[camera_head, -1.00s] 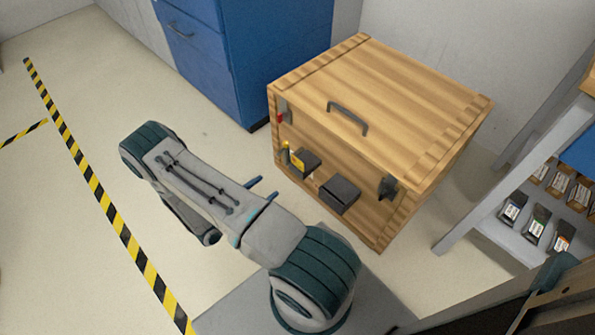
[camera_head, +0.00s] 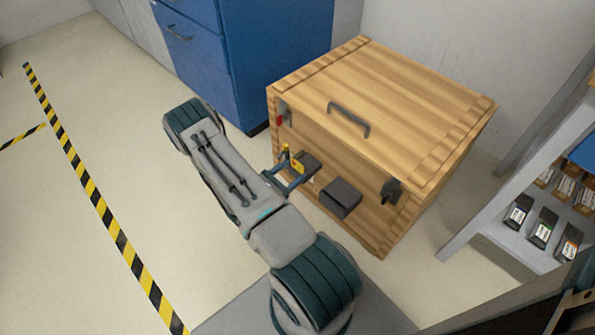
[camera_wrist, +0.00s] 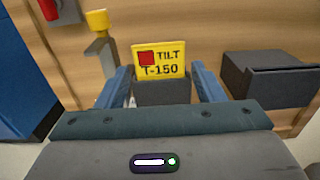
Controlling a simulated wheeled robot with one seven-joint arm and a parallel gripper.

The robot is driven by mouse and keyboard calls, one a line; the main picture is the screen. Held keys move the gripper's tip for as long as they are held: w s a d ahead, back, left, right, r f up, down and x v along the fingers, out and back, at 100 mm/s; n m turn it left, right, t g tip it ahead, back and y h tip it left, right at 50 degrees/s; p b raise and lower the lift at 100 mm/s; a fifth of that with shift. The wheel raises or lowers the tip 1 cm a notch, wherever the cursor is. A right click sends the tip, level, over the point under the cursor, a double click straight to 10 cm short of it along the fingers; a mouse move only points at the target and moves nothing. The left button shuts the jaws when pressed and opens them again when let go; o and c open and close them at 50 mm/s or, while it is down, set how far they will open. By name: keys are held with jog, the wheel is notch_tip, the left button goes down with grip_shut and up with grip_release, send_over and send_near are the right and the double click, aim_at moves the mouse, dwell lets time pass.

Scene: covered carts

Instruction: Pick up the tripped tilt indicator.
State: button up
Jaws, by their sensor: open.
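The tilt indicator (camera_wrist: 160,52) is a yellow plate with a red square and the print "TILT T-150". It stands upright in a dark holder (camera_wrist: 162,91) on the front of the wooden crate (camera_head: 425,120). It also shows small in the head view (camera_head: 298,167). My gripper (camera_wrist: 160,72) is open, with one blue finger left and one right of the holder and plate. The fingers look apart from the plate; how far they reach along it is hard to tell. In the head view my gripper (camera_head: 294,174) is at the crate's front.
A dark box (camera_wrist: 268,78), also in the head view (camera_head: 340,197), sits just right of the indicator. A yellow-topped post (camera_wrist: 97,22) stands close on the left. A blue cabinet (camera_head: 260,60) is behind left. A shelf with small boxes (camera_head: 543,230) is at right.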

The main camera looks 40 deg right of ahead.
jog(key=shift+w+d, duration=0.1)
jog(key=shift+d, duration=0.8)
jog(key=c, duration=0.7)
jog(key=shift+r, duration=0.1)
